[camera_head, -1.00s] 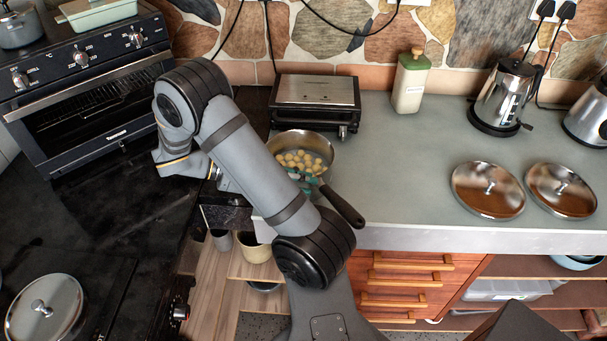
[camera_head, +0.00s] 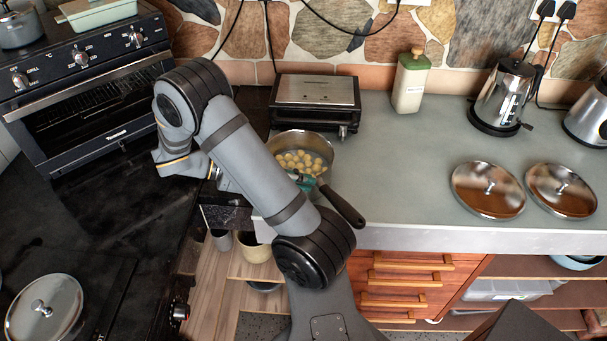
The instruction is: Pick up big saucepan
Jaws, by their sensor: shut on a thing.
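The big saucepan (camera_head: 327,148) is a steel pan with a long black handle, holding several round yellowish pieces that look like potatoes. It is at the left end of the grey counter, in front of the grill. Its handle points down and right, partly beyond the counter's front edge. My gripper (camera_head: 308,182), with teal fingertips, is shut on the saucepan at its near side by the handle's base. My arm hides part of the gripper and the pan's lower left side. I cannot tell whether the pan touches the counter.
A grill (camera_head: 316,92) stands close behind the pan. A green-capped bottle (camera_head: 410,85), a kettle (camera_head: 502,95) and two lids (camera_head: 487,190) (camera_head: 561,190) are on the counter (camera_head: 410,180). Its middle is clear. A black oven (camera_head: 95,90) stands left.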

